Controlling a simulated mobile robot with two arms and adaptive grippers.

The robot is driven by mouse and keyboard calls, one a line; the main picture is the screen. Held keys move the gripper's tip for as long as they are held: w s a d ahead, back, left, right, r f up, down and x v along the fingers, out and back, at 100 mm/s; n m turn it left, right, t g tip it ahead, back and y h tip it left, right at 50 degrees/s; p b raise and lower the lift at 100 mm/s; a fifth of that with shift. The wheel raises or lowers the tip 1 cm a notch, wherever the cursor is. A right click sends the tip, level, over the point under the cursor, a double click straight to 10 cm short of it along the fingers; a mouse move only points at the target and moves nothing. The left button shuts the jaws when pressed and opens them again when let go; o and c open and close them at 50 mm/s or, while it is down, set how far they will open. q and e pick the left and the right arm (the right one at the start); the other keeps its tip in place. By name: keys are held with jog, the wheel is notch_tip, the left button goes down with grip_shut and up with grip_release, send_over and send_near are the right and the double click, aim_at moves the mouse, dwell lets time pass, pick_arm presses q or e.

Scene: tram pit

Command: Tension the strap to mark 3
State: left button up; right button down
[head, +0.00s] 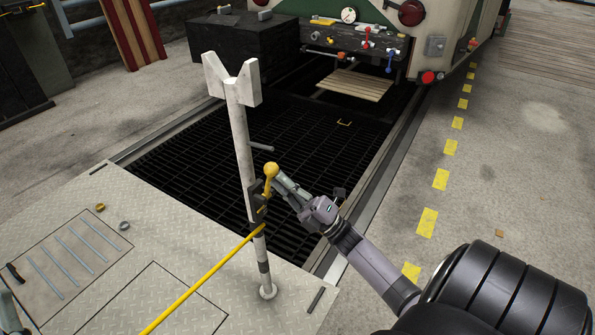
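A yellow strap (205,277) runs taut and straight from the bottom edge up to a dark ratchet (259,205) on a white post (242,150). The post stands upright with a forked top, and dark bands show near its foot. No numbered mark is legible. A yellow-knobbed lever (271,170) rises from the ratchet. My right gripper (279,179) is at this lever, its fingertips at or against the right side just below the knob. Whether it grips is not clear. A grey part at the lower left corner seems to be my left gripper (8,312), mostly cut off.
Dark grating (200,150) covers the pit behind the post. The tram end (450,30) and a tool shelf stand at the back, beside a black box (245,45). Several rods and two small rings lie on the metal plate (130,215). Yellow dashes mark the open floor right.

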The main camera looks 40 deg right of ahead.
pick_arm(q)
jog(key=shift+w+d+f+g+y+p, duration=0.1)
jog(key=shift+w+f+g+y+p, duration=0.1)
jog(key=shift+w+f+g, duration=0.6)
jog(key=shift+w+f+g+y+p, duration=0.2)
jog(key=shift+w+f+g, duration=0.35)
jog(key=shift+f, duration=0.4)
jog(key=shift+f, duration=0.3)
